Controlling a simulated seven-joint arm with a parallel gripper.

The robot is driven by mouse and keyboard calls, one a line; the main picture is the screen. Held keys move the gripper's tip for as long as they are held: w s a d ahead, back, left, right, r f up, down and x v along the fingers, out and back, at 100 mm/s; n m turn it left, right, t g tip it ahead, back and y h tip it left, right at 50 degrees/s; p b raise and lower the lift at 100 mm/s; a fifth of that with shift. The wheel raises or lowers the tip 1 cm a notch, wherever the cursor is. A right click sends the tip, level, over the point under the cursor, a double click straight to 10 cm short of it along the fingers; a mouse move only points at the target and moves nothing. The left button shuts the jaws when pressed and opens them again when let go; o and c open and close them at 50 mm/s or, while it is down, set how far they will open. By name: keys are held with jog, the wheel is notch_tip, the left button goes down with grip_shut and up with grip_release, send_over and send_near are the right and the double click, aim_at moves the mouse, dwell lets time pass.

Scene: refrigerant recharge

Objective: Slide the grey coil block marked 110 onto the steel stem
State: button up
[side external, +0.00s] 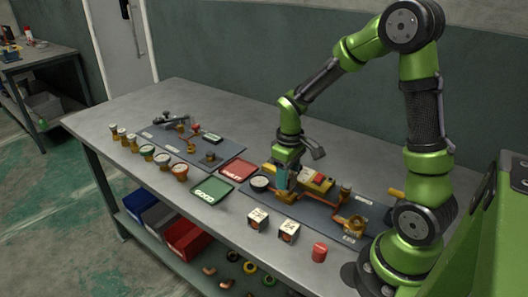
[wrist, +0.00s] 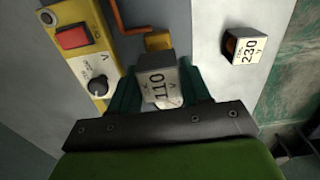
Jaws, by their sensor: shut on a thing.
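The grey coil block (wrist: 158,86) with a white label marked 110 sits between the two green fingers of my gripper (wrist: 159,80) in the wrist view. My gripper is shut on it. In the side view my gripper (side external: 283,184) is low over the dark mat, beside the yellow control box. A brass part (wrist: 158,42) with a copper pipe shows just beyond the block in the wrist view. I cannot make out the steel stem; the block and fingers may hide it. I cannot tell whether the block touches it.
A block marked 230 (wrist: 245,48) lies to the right in the wrist view. Two pale blocks, one left (side external: 257,219) and one right (side external: 288,232), and a red cylinder (side external: 320,252) stand near the table's front edge. The yellow control box (wrist: 82,50) is close on the left.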

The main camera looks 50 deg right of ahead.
jog(key=shift+f, duration=1.25)
jog(key=o, duration=1.1)
jog(key=shift+o, duration=0.3)
jog(key=shift+o, duration=1.3)
jog(key=shift+r, duration=0.15)
jog(key=shift+r, duration=3.45)
